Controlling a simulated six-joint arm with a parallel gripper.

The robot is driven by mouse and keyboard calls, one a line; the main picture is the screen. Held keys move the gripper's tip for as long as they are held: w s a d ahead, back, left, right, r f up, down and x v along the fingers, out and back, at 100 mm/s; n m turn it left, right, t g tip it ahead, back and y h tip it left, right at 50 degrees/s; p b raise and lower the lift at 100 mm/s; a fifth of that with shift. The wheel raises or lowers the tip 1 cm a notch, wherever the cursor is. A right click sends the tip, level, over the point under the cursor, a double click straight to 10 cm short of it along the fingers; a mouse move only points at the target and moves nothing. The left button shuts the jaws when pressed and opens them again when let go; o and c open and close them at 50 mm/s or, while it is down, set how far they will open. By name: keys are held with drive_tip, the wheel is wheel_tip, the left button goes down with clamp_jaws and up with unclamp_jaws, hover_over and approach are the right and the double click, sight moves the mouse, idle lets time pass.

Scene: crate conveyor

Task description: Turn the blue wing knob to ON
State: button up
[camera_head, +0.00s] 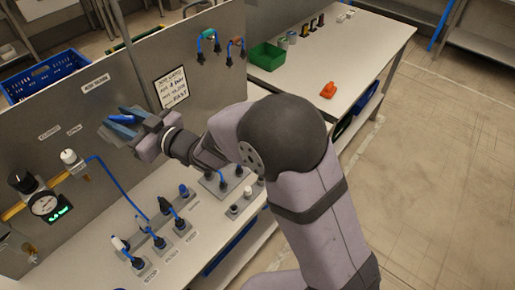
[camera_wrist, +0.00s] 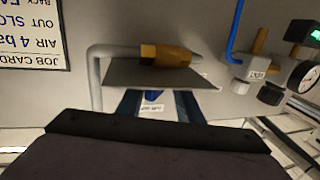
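In the wrist view, a small blue piece (camera_wrist: 152,96), which looks like part of the blue wing knob, shows below a grey plate; most of it is hidden, and I cannot read its setting. A brass fitting (camera_wrist: 165,54) on a grey pipe sits just beyond the plate. My gripper (camera_wrist: 160,103) has its two blue fingers apart, one on each side of the blue piece, with gaps visible. In the head view my gripper (camera_head: 121,121) is at the upright panel, below the AIR MAIN label (camera_head: 96,83), and hides the knob.
A job card (camera_head: 172,87) is on the panel to the right of my gripper. A gauge (camera_head: 44,204), a black knob (camera_head: 22,180) and a white knob (camera_head: 69,157) are to the left.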

drive_tip(key=shift+s+a+r+m+t+h+p, duration=0.1)
drive_tip(key=shift+m+t+h+p, duration=0.95)
drive_tip(key=shift+t, duration=0.25)
drive_tip(key=shift+s+d+m+t, duration=0.1)
drive_tip(key=shift+d+m+t, duration=0.15)
drive_tip(key=shift+t, duration=0.05)
drive_tip(key=b+v, duration=0.4)
drive_tip(key=v, duration=0.3)
drive_tip(key=w+d+m+g+h+p, duration=0.25)
drive_tip(key=d+h+p, duration=0.35)
drive_tip(key=d, duration=0.6)
drive_tip(key=s+d+f+m+g+h+p, duration=0.1)
drive_tip(key=s+d+f+g+h, duration=0.1)
drive_tip(key=d, duration=0.5)
drive_tip(key=s+d+f+m+g+h+p, duration=0.1)
drive_tip(key=s+d+f+m+h+p, duration=0.1)
drive_tip(key=d+f, duration=0.3)
drive_tip(key=shift+d+g+h, duration=0.35)
drive_tip(key=shift+d+h, duration=0.3)
drive_tip(key=shift+d, duration=1.05)
drive_tip(key=shift+f, duration=0.1)
